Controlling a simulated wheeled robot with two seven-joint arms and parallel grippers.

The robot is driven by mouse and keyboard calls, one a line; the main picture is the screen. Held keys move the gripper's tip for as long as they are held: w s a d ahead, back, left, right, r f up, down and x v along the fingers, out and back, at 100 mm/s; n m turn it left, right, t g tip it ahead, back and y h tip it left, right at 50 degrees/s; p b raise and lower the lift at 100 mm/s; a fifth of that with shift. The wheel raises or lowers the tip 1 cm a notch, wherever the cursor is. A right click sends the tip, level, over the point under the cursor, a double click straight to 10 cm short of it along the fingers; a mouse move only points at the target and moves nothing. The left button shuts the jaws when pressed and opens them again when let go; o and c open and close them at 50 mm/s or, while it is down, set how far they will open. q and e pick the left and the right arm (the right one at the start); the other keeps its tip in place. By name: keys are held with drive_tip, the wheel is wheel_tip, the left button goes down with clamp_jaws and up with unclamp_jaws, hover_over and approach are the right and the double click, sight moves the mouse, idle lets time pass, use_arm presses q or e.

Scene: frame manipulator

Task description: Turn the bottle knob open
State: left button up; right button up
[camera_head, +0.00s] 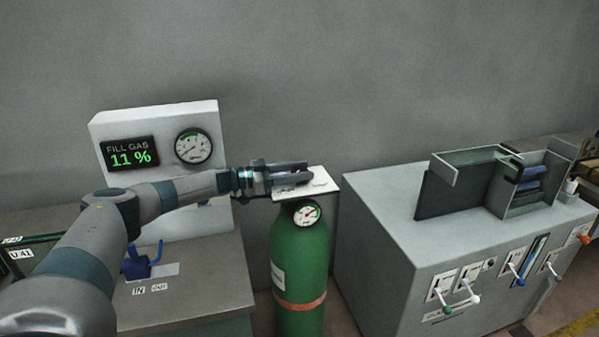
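The green gas bottle (300,262) stands upright between the two cabinets, with a round gauge (307,213) near its top. A white plate (322,184) is above the gauge. My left gripper (309,173) reaches in from the left over this plate, level with the bottle's top. Its two dark fingers look apart, with a narrow gap, and I see nothing held between them. I cannot make out the bottle knob; the gripper and plate cover that area. My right gripper is not in view.
A white panel (155,115) with a display reading "FILL GAS 11 %" and a gauge (193,146) stands behind my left arm. A blue lever (140,262) is on the left cabinet. The grey cabinet (390,240) on the right has several levers and carries a dark holder (455,195).

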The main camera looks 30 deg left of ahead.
use_arm(q)
drive_tip(key=o, duration=0.4)
drive_tip(key=shift+b+v, duration=0.4)
drive_tip(key=shift+v, duration=0.45)
drive_tip(key=shift+b+v, duration=2.6)
drive_tip(key=shift+v, duration=5.25)
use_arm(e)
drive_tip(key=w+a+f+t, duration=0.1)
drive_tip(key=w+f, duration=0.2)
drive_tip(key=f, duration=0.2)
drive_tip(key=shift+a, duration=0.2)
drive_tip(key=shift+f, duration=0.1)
use_arm(q)
drive_tip(key=shift+f, duration=0.1)
